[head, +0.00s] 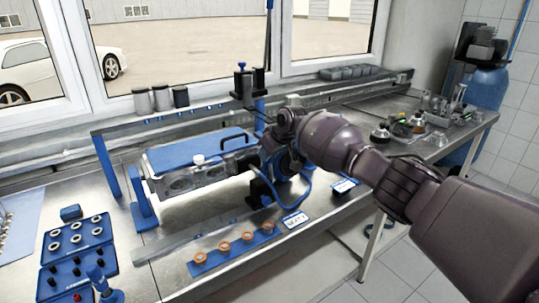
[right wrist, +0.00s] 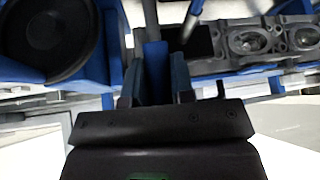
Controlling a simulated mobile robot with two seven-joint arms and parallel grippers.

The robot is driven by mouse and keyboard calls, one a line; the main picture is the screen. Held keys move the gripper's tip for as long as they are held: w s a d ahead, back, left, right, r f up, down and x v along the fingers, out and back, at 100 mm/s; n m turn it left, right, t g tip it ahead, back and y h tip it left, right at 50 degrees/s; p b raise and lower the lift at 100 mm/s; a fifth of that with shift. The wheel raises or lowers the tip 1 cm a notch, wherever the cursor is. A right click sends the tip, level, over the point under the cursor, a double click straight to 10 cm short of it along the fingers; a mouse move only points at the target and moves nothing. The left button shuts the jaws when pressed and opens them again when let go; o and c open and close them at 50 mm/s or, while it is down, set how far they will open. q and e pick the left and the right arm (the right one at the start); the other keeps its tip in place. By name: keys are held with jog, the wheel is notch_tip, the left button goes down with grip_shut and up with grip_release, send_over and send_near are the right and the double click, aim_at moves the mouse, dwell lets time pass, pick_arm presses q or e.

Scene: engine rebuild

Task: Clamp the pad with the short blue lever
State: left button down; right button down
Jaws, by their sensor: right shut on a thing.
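My right gripper (right wrist: 157,88) is shut on a short blue lever (right wrist: 154,62), which stands between its two fingers in the right wrist view. In the head view my right gripper (head: 268,155) is at the right end of the metal cylinder head (head: 190,181), and my wrist hides most of the lever. The cylinder head also shows at the upper right of the right wrist view (right wrist: 285,42). A round black disc (right wrist: 48,28) in a blue housing is left of the fingers; I cannot tell whether it is the pad. My left gripper is not in view.
A tall blue lever (head: 268,32) and a black-topped blue post (head: 242,82) rise behind my gripper. A blue tray of rings (head: 78,262) is at the left. Orange rings (head: 225,247) sit along the front edge. Bottles (head: 380,135) stand at the right.

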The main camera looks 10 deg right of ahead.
jog(key=shift+w+f+g, duration=0.1)
jog(key=shift+w+g, duration=0.05)
jog(key=shift+g, duration=0.15)
dwell(0.4)
jog(key=c, duration=1)
grip_release()
jog(key=shift+w, duration=0.1)
jog(key=shift+o, duration=0.2)
jog(key=v, duration=1)
jog(key=shift+s+r, duration=0.25)
jog(key=shift+r, duration=0.1)
